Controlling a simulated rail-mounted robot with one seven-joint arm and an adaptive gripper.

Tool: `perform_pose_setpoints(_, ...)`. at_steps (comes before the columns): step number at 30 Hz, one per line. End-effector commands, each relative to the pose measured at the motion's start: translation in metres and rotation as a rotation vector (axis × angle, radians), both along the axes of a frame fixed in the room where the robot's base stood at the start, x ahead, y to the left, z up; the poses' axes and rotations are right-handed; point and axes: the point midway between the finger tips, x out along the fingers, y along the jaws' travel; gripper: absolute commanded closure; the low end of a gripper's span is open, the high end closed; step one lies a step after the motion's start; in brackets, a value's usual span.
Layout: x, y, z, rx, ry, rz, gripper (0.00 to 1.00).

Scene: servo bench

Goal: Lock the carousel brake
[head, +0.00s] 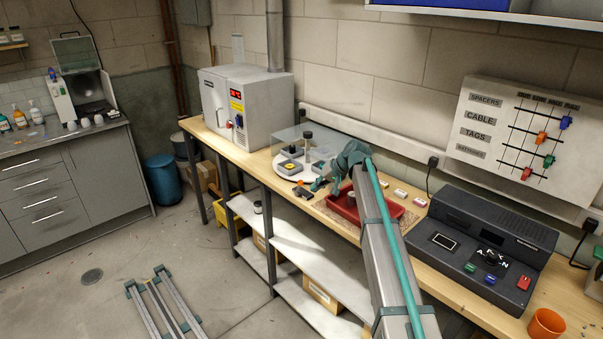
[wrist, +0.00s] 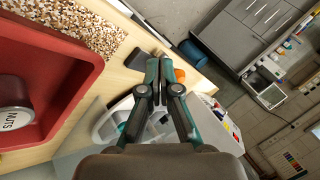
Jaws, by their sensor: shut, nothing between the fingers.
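The carousel (head: 283,172) is a round pale turntable on the wooden bench, with dark and yellow items on it and a clear cover around it. Part of it shows in the wrist view (wrist: 108,122), behind my fingers. A small dark piece with an orange part (head: 300,182) sits at its front edge. An orange part (wrist: 179,75) also shows just right of my fingertips in the wrist view; I cannot tell whether they touch. I cannot make out the brake's position. My gripper (head: 318,185) is shut and empty, just right of the dark piece; it also shows in the wrist view (wrist: 159,62).
A red tray (head: 345,208) lies under my arm; in the wrist view it holds a tin marked NUTS (wrist: 14,119). A white oven-like box (head: 247,105) stands left of the carousel. A dark console (head: 480,245) and an orange cup (head: 546,325) are at right.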

Motion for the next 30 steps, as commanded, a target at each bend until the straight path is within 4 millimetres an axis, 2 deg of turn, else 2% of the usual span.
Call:
perform_pose_setpoints(1, 0.028, -0.005, 0.032, 0.004, -0.045, 0.006, 1.0)
perform_pose_setpoints(3, 0.045, -0.01, 0.062, 0.005, -0.094, 0.016, 1.0)
perform_pose_setpoints(6, 0.06, -0.015, 0.091, 0.008, -0.138, 0.025, 1.0)
perform_pose_setpoints(9, 0.066, -0.017, 0.102, 0.008, -0.158, 0.03, 1.0)
perform_pose_setpoints(16, 0.073, -0.004, 0.089, 0.008, -0.16, 0.032, 1.0)
perform_pose_setpoints(29, 0.101, 0.044, 0.032, 0.008, -0.159, 0.03, 1.0)
perform_pose_setpoints(30, 0.09, 0.043, 0.028, 0.007, -0.158, 0.031, 1.0)
